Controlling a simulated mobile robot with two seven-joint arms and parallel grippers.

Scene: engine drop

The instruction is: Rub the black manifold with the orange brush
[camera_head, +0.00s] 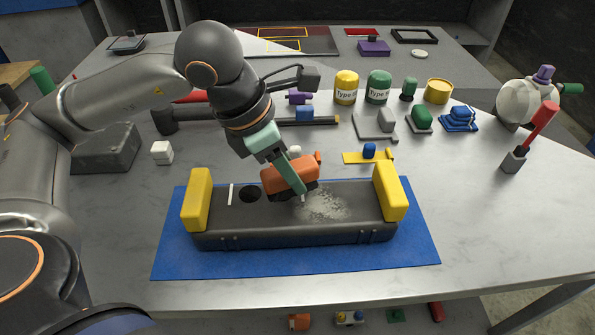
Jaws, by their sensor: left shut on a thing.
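The black manifold (290,228) is a long dark block with yellow end pieces, lying on a blue mat (170,262). A round hole and a white mark show on the left of its top, and a pale dusty patch (325,206) on the right of its top. My left gripper (284,172) is shut on the orange brush (285,175). The brush's dark bristle side faces down over the middle of the manifold top, just left of the pale patch. It looks at or very near the surface; I cannot tell whether they touch. My right gripper is not in view.
Behind the manifold stand a yellow can (346,87), a green can (378,87) and several small coloured parts. A red-handled tool (540,122) stands at the right. A white cube (161,152) sits at the left. The table in front of the red-handled tool is clear.

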